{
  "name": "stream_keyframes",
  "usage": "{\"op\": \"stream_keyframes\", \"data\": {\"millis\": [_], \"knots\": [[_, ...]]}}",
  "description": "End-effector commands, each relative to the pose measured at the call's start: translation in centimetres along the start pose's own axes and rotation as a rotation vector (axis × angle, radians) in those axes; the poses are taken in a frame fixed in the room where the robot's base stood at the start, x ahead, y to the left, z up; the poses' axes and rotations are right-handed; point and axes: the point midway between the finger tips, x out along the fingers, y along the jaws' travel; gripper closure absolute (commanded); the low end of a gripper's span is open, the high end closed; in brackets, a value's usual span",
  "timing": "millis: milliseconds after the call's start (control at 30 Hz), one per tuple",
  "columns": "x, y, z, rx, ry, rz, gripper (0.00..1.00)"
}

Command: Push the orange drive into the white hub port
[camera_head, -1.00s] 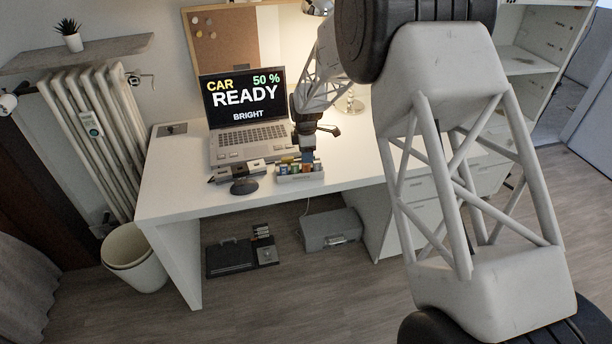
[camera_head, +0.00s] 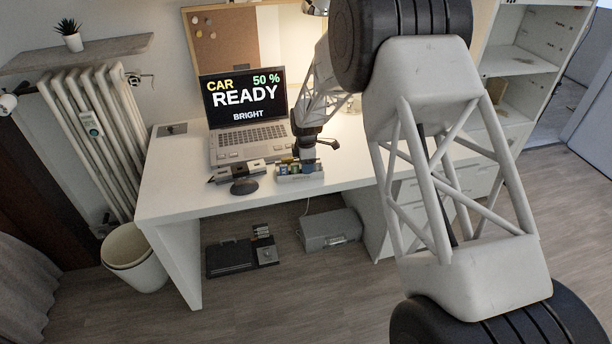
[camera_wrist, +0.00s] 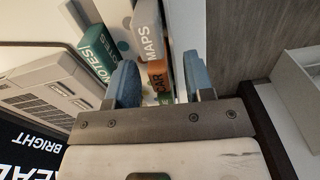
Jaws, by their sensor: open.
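The orange drive (camera_wrist: 158,74), with lettering ending in "AR", stands in the drive tray and lies between my fingers in the wrist view. My gripper (camera_wrist: 160,68) is open, with one blue fingertip on each side of it; I cannot tell whether either touches. In the head view my gripper (camera_head: 307,164) is down over the tray (camera_head: 300,178) and hides most of the drives. A pale block (camera_head: 255,164), apparently the white hub, sits left of the tray between darker blocks. Its port is too small to make out.
A grey MAPS drive (camera_wrist: 148,32) and a green NOTES drive (camera_wrist: 95,55) stand close by the orange one. The open laptop (camera_head: 243,110) reads "CAR READY 50 % BRIGHT". A dark round object (camera_head: 244,187) lies before the hub.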

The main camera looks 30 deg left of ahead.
Motion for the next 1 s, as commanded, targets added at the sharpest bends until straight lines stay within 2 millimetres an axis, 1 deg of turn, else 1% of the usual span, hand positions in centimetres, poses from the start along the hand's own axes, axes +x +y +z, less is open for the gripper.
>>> {"op": "stream_keyframes", "data": {"millis": [533,567,800,867,1000], "knots": [[0.08,0.01,0.00,0.000,0.000,0.000,0.52],[0.08,0.01,0.00,0.000,0.000,0.000,0.55],[0.08,0.01,0.00,0.000,0.000,0.000,0.92],[0.08,0.01,0.00,0.000,0.000,0.000,1.00],[0.08,0.01,0.00,0.000,0.000,0.000,1.00]]}}
